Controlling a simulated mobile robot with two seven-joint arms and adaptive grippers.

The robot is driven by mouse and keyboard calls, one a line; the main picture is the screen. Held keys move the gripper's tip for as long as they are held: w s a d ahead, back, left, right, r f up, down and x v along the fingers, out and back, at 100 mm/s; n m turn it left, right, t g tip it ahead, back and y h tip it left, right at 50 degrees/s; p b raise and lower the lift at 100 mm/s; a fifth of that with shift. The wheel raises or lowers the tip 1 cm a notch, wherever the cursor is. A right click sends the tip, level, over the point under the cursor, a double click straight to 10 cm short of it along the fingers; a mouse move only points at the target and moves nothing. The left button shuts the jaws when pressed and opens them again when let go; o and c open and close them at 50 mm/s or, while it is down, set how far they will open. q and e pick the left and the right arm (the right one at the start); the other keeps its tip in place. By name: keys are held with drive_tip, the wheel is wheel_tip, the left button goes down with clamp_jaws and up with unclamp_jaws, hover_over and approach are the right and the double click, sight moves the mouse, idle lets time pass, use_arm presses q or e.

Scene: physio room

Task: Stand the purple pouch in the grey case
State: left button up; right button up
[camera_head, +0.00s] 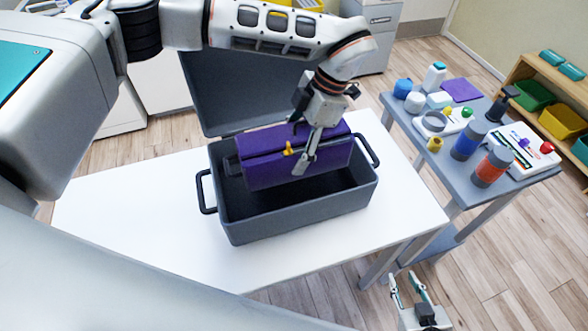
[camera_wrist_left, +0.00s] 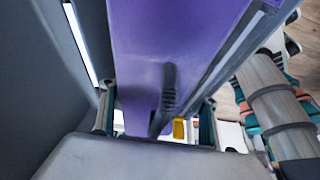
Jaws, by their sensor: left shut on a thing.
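The purple pouch (camera_head: 262,162) has a yellow tab and hangs in the mouth of the grey case (camera_head: 300,222), its lower part inside the walls. Its top stands above the front rim. I cannot tell whether it touches the case floor. My left gripper (camera_head: 304,152) is shut on the pouch from above. In the left wrist view the pouch (camera_wrist_left: 170,40) lies between the fingers (camera_wrist_left: 156,118), with a dark strap. The case has its lid (camera_head: 250,90) open at the back. My right gripper (camera_head: 403,282) is open and empty, low at the right.
The case stands on a white table (camera_head: 120,215) with bare room on both sides. A grey side table (camera_head: 470,190) at the right holds bottles, tubs and a purple cloth (camera_head: 461,90). A shelf (camera_head: 530,70) with coloured bins stands at far right.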

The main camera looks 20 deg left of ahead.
use_arm(q)
wheel_tip(320, 180, down, 5)
drive_tip(key=shift+r, duration=0.2)
drive_tip(key=shift+f, duration=1.9)
use_arm(e)
drive_tip(key=shift+w+r, duration=0.2)
drive_tip(key=shift+r, duration=0.2)
use_arm(q)
drive_tip(key=shift+f, duration=0.1)
use_arm(e)
drive_tip(key=shift+f, duration=0.1)
use_arm(q)
drive_tip(key=o, duration=1.3)
